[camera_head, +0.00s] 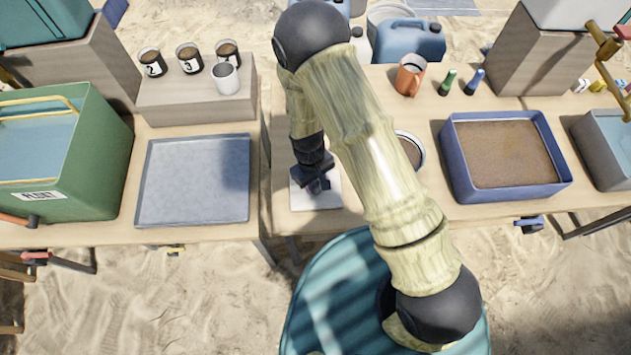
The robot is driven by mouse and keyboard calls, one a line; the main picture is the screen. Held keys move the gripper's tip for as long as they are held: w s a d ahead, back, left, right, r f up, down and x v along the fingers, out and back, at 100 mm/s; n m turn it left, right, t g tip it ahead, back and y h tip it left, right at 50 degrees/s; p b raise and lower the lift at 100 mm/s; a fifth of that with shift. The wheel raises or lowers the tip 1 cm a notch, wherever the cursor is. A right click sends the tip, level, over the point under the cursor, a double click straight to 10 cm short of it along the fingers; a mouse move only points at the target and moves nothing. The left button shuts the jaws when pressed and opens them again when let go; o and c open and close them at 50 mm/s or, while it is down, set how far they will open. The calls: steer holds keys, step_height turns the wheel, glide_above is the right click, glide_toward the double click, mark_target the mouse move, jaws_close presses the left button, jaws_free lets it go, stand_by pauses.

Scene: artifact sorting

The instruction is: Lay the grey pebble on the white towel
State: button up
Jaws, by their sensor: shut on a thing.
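The white towel (316,202) is a small pale square on the table, near its front edge, in the head view. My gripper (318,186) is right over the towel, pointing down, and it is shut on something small. The held thing is mostly hidden by the dark fingers; it fits the grey pebble, but its outline cannot be made out. I cannot tell whether it touches the towel. My arm covers part of the table to the right of the towel.
A grey-blue tray (160,212) and a green crate (105,170) stand to the left. A round dish (417,140) is partly behind my arm. A blue box of brown soil (560,189) is to the right. An orange mug (409,78) stands at the back.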

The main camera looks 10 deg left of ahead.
steer(key=shift+f, duration=0.1)
steer(key=o, duration=1)
steer(key=shift+c, duration=0.2)
step_height(320, 180, up, 12)
steer(key=w+a, duration=0.1)
steer(key=shift+a+b, duration=0.2)
steer(key=shift+b, duration=0.1)
